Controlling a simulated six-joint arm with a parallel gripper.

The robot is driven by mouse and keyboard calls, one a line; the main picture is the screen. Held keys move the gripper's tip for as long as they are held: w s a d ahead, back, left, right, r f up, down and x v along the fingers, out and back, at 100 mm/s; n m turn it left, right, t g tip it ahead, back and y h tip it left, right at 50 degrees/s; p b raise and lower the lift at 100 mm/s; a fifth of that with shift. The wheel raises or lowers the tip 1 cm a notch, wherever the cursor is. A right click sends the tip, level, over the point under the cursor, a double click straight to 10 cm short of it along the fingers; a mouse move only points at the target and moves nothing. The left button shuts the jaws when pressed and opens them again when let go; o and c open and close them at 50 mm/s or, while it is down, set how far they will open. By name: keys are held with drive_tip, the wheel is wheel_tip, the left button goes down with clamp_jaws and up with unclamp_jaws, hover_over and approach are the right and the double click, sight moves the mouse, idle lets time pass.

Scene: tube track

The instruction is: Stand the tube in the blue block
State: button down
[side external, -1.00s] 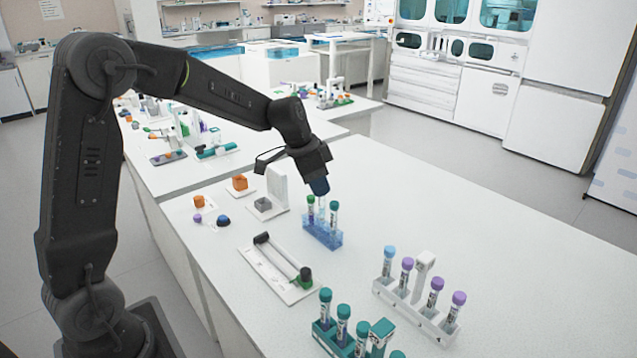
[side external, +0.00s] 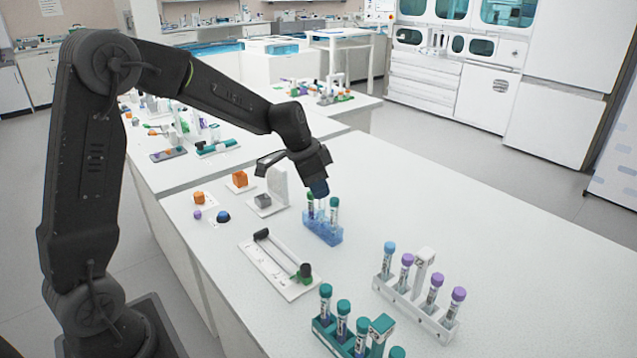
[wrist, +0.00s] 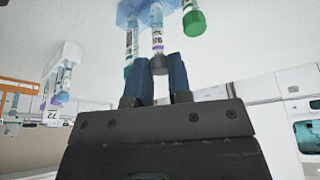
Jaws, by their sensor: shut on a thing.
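The blue block (side external: 323,235) stands on the white bench and holds two green-capped tubes (side external: 334,210). It shows at the top of the wrist view (wrist: 135,8). My gripper (side external: 320,190) is directly above the block. In the wrist view its blue fingers (wrist: 162,78) are shut on the grey-capped tube (wrist: 157,42) at the cap. This tube is between the two green-capped ones and lines up with the block. Its lower end is at the block; how deep it sits, I cannot tell.
A white rack (side external: 442,328) with purple and blue-capped tubes stands to the right. A teal rack (side external: 324,340) of tubes is at the front. A white tray (side external: 262,273) with a black and green piece lies left of the block. Bench behind the block is clear.

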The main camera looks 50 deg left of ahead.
drive_tip(key=shift+f, duration=0.25)
drive_tip(key=shift+f, duration=0.4)
idle(0.3)
drive_tip(key=c, duration=1)
unclamp_jaws()
drive_tip(key=shift+o, duration=0.2)
drive_tip(key=v, duration=1.4)
drive_tip(key=shift+f, duration=0.1)
